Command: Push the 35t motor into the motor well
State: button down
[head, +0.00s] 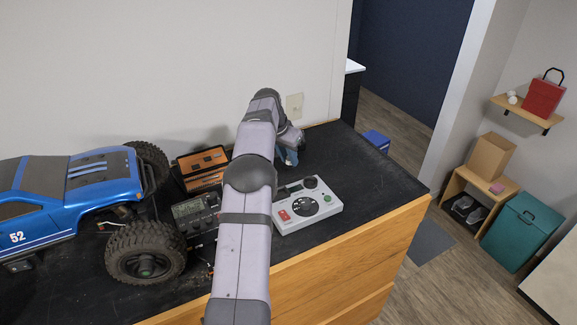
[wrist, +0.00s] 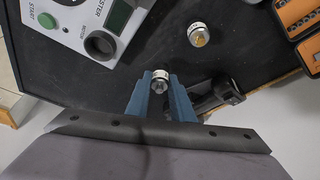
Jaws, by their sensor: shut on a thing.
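My gripper (head: 289,157) is at the back right of the black bench, beyond the motor tester. In the wrist view its blue fingers (wrist: 160,92) are shut on a small silver-and-white motor (wrist: 159,80); its label is too small to read, so I cannot tell whether it is the 35t. A second motor (wrist: 198,35) stands apart on the bench, its end showing brass. The blue crawler truck (head: 70,185) stands at the left in the head view. I cannot make out the motor well in either view. My arm hides part of the bench in the head view.
The white motor tester (head: 318,208) is right of my arm and shows in the wrist view (wrist: 75,25). A dark device with a screen (head: 190,212) and an orange-topped case (head: 201,160) stand between truck and arm. A black object (wrist: 218,92) lies beside my fingers.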

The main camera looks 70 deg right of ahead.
notch_tip(320, 180, up, 7)
jog(key=shift+f+p, duration=0.2)
jog(key=shift+p, duration=0.15)
jog(key=s+a+r+b, duration=0.4)
jog(key=s+a, duration=0.2)
jog(key=s, duration=0.2)
jog(key=p, duration=0.3)
send_over(313, 182)
jog(key=a, duration=0.2)
jog(key=shift+m, duration=0.3)
jog(key=shift+w+f, duration=0.2)
jog(key=shift+f, duration=2.4)
jog(key=shift+w+f, duration=0.2)
jog(key=shift+f, duration=2.35)
jog(key=shift+b, duration=0.3)
jog(key=shift+f, duration=0.15)
